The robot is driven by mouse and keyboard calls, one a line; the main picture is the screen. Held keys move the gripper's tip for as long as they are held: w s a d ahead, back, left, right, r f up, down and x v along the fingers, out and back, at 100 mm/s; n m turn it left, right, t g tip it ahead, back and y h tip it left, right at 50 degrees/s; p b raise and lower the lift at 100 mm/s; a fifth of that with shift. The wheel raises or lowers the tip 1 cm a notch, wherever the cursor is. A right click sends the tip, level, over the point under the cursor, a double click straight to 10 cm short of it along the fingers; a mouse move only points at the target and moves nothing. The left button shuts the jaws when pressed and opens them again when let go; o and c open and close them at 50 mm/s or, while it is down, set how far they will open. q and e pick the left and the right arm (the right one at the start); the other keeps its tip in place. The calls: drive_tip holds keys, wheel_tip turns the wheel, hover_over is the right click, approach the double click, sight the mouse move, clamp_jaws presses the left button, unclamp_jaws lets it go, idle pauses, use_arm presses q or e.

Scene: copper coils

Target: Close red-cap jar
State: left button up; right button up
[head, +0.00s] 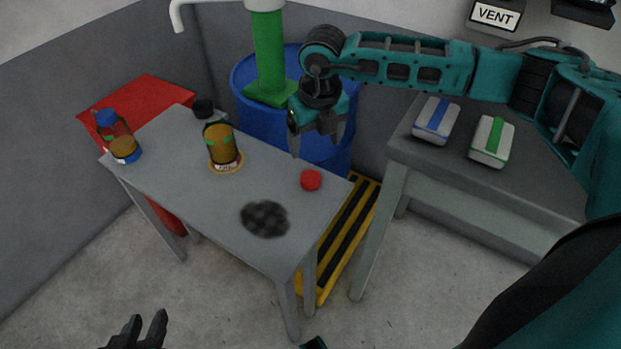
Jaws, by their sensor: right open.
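A red cap (311,180) lies on the grey table (190,200), near its right end. A jar with amber contents and green marks (222,147) stands upright on a yellow ring on the same table. Its top looks dark, and I cannot tell whether it is open. A blue-capped container (112,125) stands at the table's left end with an amber item (125,150) at its front. My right gripper (317,150) is open, pointing down above and behind the red cap, apart from it. My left gripper (143,335) is open and empty at the bottom edge, partly cut off.
A dark mottled round patch (265,218) is on the table front. A small black item (203,107) stands at the back. A blue barrel (243,85) is behind the table. A second table (430,165) at right holds two white boxes with blue (436,120) and green (492,141) stripes.

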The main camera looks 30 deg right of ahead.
drive_tip(key=b, duration=0.2)
hover_over(311, 177)
drive_tip(key=s, duration=0.2)
drive_tip(key=f, duration=0.6)
drive_tip(key=shift+w+a+f, duration=0.1)
drive_tip(key=shift+a+f, duration=0.15)
drive_tip(key=shift+w+f, duration=0.1)
drive_tip(key=shift+f, duration=0.5)
drive_tip(key=shift+f, duration=0.1)
drive_tip(key=f, duration=0.2)
drive_tip(key=w+f+b, duration=0.1)
drive_tip(key=f, duration=0.2)
drive_tip(key=shift+w+d, duration=0.2)
drive_tip(key=shift+r, duration=0.1)
